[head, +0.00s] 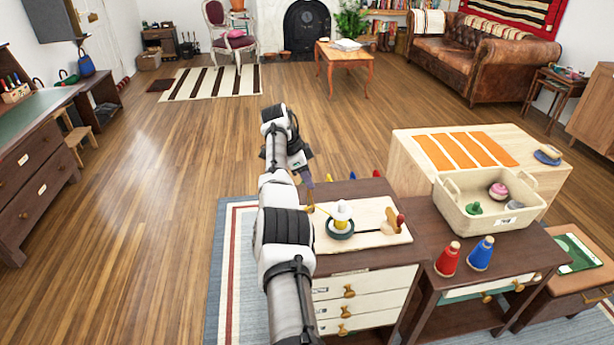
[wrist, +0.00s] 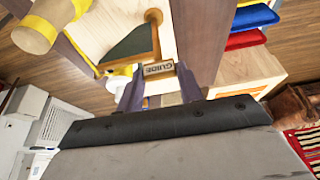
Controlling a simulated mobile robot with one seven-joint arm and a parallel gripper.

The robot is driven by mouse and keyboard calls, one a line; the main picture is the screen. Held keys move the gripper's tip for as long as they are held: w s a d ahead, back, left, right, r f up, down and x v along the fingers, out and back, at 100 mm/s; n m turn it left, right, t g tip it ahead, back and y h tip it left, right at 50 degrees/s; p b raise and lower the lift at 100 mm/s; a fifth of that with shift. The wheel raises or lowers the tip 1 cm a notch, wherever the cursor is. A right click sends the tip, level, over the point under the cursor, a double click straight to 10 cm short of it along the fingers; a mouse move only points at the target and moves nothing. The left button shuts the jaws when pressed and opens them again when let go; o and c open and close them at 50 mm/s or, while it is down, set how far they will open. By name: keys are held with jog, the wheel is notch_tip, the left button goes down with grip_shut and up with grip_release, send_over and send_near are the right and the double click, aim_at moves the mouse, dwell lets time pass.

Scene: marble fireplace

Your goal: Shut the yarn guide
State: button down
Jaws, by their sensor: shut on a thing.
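The pale wooden board (head: 372,239) lies on a dark brown cabinet top, bearing a white and yellow spool (head: 342,213) on a dark round base. My gripper (head: 308,188) reaches down to the board's far left corner, and my arm hides part of that side. In the wrist view, the yarn guide (wrist: 158,69), a small tan piece lettered "GUIDE", sits between the fingertips of my gripper (wrist: 159,78). My gripper is shut on it. A dark green wedge-shaped patch (wrist: 130,46) lies just beyond it. How far the guide stands open cannot be told.
A wooden knob with a red part (head: 394,220) stands at the board's right end. Red and blue pegs (head: 447,260) stand on the right-hand table, before a cream bin (head: 467,218). Blue and red pieces (wrist: 247,38) lie near the gripper.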

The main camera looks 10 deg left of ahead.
jog(key=c, duration=0.9)
grip_release()
jog(key=shift+r, duration=0.1)
jog(key=shift+p+v, duration=1.85)
jog(key=shift+v, duration=5)
